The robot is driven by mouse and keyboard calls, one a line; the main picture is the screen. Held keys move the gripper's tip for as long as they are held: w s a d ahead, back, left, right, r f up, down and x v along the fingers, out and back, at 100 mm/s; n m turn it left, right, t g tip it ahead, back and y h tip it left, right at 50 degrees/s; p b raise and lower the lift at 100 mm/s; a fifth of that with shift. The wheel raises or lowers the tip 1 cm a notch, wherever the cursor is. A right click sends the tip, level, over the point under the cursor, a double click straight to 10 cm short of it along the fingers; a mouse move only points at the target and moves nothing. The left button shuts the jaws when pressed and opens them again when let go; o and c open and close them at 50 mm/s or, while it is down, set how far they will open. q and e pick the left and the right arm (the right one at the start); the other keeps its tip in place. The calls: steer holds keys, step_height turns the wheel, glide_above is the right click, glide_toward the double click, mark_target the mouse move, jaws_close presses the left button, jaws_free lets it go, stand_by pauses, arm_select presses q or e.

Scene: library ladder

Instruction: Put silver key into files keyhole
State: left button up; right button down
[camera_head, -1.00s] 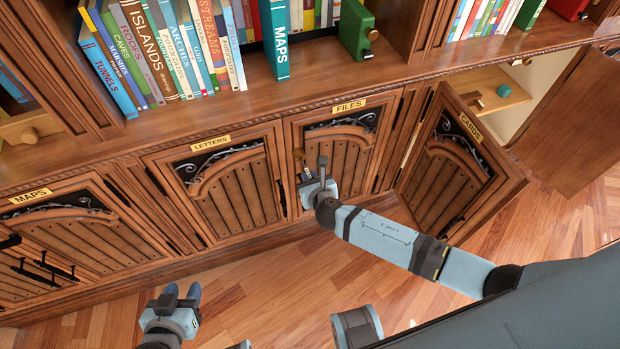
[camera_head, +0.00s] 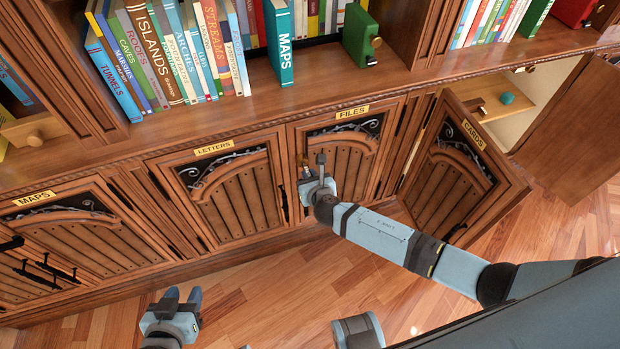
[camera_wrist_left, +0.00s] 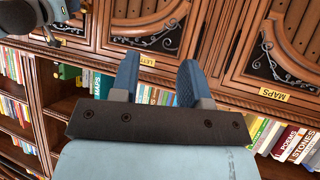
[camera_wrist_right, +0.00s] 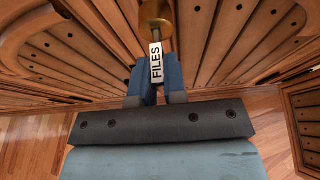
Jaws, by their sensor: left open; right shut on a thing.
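My right gripper (camera_head: 306,177) is at the files door (camera_head: 338,165), in front of its left side. It is shut on the silver key (camera_wrist_right: 157,64), whose white tag reads FILES in the right wrist view. A round brass fitting (camera_wrist_right: 156,12), apparently the files keyhole, is just beyond the key and in line with it. It also shows in the head view (camera_head: 301,160). I cannot tell whether the key's tip is inside it; the tip is hidden. My left gripper (camera_head: 183,298) is open and empty, low above the floor at the left.
The letters door (camera_head: 225,190) and maps door (camera_head: 80,240) are closed to the left. The cards door (camera_head: 455,175) stands open to the right, near my right arm. Bookshelves (camera_head: 190,105) rise above. The wooden floor (camera_head: 260,290) in front is clear.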

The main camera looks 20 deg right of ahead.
steer(key=shift+w, duration=0.4)
steer(key=c, duration=1.1)
jaws_free()
arm_select(q)
steer(key=shift+f, duration=0.15)
steer(key=shift+s+a+g+p, duration=0.15)
steer(key=shift+g+p, duration=0.15)
steer(key=shift+p, duration=1.05)
arm_select(e)
steer(key=v, duration=1.3)
steer(key=shift+s+r, duration=0.15)
steer(key=shift+s, duration=0.2)
arm_select(q)
steer(key=shift+a, duration=0.15)
